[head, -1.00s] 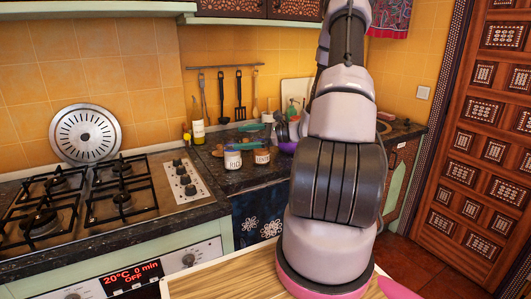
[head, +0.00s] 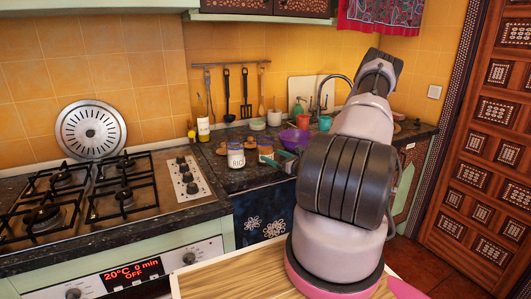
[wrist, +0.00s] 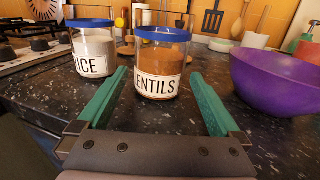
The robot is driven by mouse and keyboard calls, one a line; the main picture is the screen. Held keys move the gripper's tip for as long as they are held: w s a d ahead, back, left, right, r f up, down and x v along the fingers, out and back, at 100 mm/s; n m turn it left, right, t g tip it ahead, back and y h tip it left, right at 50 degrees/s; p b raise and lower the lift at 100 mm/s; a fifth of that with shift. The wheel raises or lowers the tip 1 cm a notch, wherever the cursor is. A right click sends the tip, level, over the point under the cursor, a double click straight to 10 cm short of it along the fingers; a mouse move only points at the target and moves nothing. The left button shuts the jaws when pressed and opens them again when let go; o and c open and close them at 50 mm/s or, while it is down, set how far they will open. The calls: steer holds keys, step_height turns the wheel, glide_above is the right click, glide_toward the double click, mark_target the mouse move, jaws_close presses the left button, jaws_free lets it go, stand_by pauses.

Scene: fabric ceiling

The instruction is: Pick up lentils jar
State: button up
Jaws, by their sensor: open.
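The lentils jar (wrist: 161,57) is clear with a blue lid, orange-brown contents and a white label. It stands upright on the dark counter, straight ahead of my gripper (wrist: 160,73) in the wrist view. My gripper is open and empty, with its green fingers pointing at the jar. In the head view the lentils jar (head: 265,149) stands to the left of my gripper's green fingers (head: 285,160).
The rice jar (wrist: 94,48) stands close to the left of the lentils jar. A purple bowl (wrist: 278,80) is to the right, near the right finger. The stove (head: 105,200) is farther left. Bottles and hanging utensils (head: 235,90) are behind.

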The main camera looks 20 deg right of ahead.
mark_target(266, 150)
steer(key=x, duration=0.5)
steer(key=shift+w+r, duration=0.1)
steer(key=shift+r, duration=0.2)
jaws_close()
steer(key=shift+r, duration=0.1)
step_height(266, 150, up, 10)
stand_by(0.4)
